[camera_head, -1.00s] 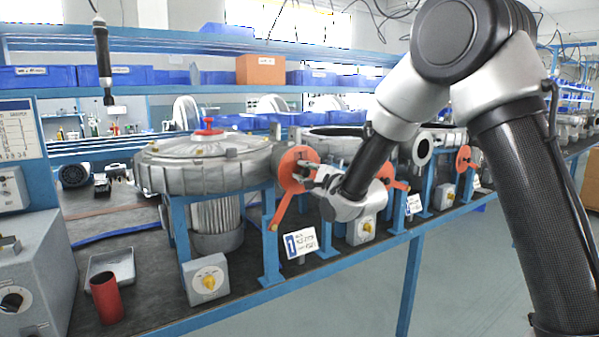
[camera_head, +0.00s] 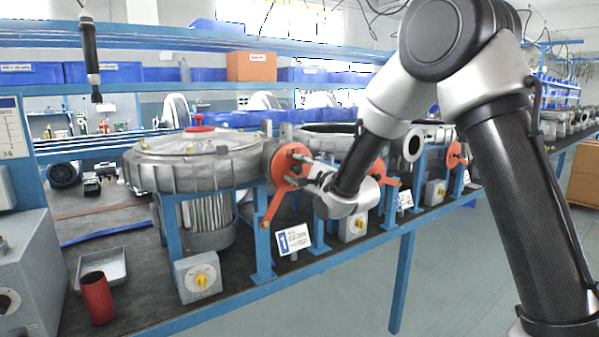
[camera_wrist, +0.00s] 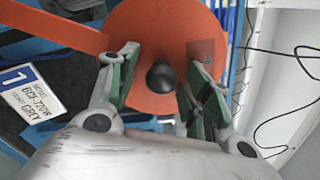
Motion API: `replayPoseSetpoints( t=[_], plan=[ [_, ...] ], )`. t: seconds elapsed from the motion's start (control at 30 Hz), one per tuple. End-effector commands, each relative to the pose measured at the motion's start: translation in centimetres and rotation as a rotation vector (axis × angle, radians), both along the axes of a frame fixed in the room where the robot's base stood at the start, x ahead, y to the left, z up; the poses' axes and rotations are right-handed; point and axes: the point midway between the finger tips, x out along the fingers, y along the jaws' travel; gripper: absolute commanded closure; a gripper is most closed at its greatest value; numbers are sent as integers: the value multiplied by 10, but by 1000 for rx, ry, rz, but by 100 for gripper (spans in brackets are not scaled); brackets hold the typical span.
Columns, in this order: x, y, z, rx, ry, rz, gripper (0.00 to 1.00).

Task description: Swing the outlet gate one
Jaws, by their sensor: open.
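The outlet gate of station one is an orange disc (camera_head: 291,160) at the right side of the first blower (camera_head: 200,165). Its orange lever arm (camera_head: 275,208) slants down and left. The disc also fills the upper middle of the wrist view (camera_wrist: 160,30), with the arm (camera_wrist: 45,24) running off to the left. A dark round knob (camera_wrist: 162,77) stands at the disc's centre. My gripper (camera_head: 308,172) is open in front of the disc. In the wrist view its green-padded fingers (camera_wrist: 160,85) lie either side of the knob, with gaps visible. Contact with the disc cannot be told.
A card marked 1 (camera_head: 293,239) stands below the gate. A grey box with a yellow knob (camera_head: 199,277), a red cylinder (camera_head: 97,298) and a metal tray (camera_head: 103,266) are on the bench's left. Another orange disc (camera_head: 454,155) is farther right.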

Motion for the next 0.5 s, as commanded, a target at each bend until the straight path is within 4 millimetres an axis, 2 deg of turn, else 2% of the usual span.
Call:
replayPoseSetpoints(
  t=[0.17, 0.5],
  plan=[
    [-10, -6, 1, 0, 0, 0, 51],
    [-72, -45, 0, 0, 0, -1, 51]
  ],
)
